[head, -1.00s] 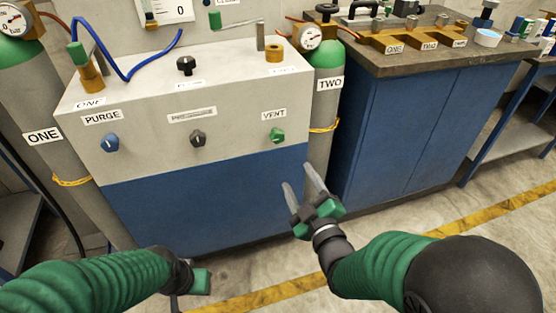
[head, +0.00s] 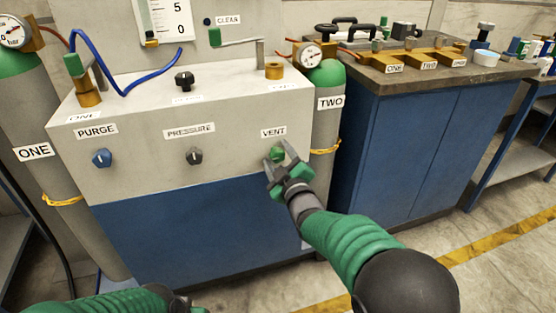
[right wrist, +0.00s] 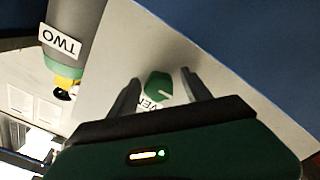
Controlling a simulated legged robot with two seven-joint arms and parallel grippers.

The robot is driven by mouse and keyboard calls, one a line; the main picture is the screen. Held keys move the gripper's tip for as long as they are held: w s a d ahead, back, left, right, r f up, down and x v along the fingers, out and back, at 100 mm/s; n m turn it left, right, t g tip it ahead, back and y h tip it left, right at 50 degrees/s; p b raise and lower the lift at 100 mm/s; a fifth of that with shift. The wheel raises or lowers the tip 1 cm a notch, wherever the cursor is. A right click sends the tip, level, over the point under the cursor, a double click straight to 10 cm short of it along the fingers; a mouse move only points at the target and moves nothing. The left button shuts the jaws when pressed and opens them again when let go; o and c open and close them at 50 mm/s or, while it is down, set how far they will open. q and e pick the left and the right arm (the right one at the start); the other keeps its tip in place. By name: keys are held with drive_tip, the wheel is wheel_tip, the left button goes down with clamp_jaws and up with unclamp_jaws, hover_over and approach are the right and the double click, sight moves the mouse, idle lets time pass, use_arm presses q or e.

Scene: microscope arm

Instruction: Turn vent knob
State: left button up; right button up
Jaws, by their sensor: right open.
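The green vent knob (head: 277,154) is on the front of the grey panel, under the VENT label (head: 273,132). My right gripper (head: 278,154) is open at the knob, with one finger on each side of it in the head view. In the right wrist view the knob (right wrist: 158,86) shows between the two spread fingers, and part of its label is hidden behind it. I cannot tell whether the fingers touch the knob. My left arm is at the bottom left of the head view, and its gripper is cut off by the frame edge.
The blue purge knob (head: 102,158) and dark pressure knob (head: 194,156) are left of the vent knob. Cylinder TWO (head: 326,125) stands close at the panel's right, cylinder ONE (head: 35,125) at its left. A blue cabinet (head: 410,150) is at the right.

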drive_tip(key=shift+c, duration=0.5)
clamp_jaws()
drive_tip(key=m+p, duration=0.1)
drive_tip(key=m, duration=0.3)
drive_tip(key=shift+p, duration=0.3)
drive_tip(key=m+p, duration=0.1)
drive_tip(key=m, duration=0.4)
drive_tip(key=shift+s+f, duration=0.1)
drive_tip(key=m+p, duration=0.1)
drive_tip(key=m, duration=0.3)
drive_tip(key=shift+m+p, duration=0.3)
drive_tip(key=shift+f+m+p, duration=0.1)
drive_tip(key=shift+m+p, duration=0.45)
drive_tip(key=shift+m, duration=1.65)
